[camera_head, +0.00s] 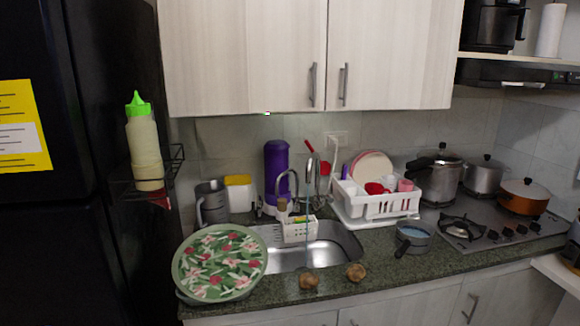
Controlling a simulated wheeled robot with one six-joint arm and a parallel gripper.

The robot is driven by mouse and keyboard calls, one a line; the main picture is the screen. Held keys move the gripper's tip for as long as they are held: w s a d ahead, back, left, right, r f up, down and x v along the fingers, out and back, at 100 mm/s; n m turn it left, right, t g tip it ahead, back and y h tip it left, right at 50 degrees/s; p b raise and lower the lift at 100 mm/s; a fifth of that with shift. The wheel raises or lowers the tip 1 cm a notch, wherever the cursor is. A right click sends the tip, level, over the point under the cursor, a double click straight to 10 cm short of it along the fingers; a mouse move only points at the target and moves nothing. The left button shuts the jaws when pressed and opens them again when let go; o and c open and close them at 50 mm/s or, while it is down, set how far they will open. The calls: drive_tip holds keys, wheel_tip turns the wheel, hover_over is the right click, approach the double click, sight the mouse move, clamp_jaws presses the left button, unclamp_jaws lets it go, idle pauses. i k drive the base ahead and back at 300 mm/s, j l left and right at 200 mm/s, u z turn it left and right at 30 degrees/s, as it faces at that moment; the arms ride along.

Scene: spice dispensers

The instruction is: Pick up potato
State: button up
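Two round brown potatoes sit on the dark green stone counter near its front edge, just before the sink. The left potato (309,281) stands close to the front rim of the sink. The right potato (355,272) is a little farther back and to the right, with a gap between them. My gripper is not in this view, so I cannot see whether it is open or shut.
A large floral-lidded green bowl (219,262) stands left of the potatoes. The metal sink (337,243) with its tap (309,180) is behind them. A small grey pot (413,238) and a white dish rack (378,205) are to the right. The counter between the right potato and pot is clear.

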sight(307, 280)
drive_tip(key=i+l+u, duration=0.8)
drive_tip(key=l, duration=0.3)
drive_tip(key=i+l+u, duration=0.25)
drive_tip(key=l, duration=0.25)
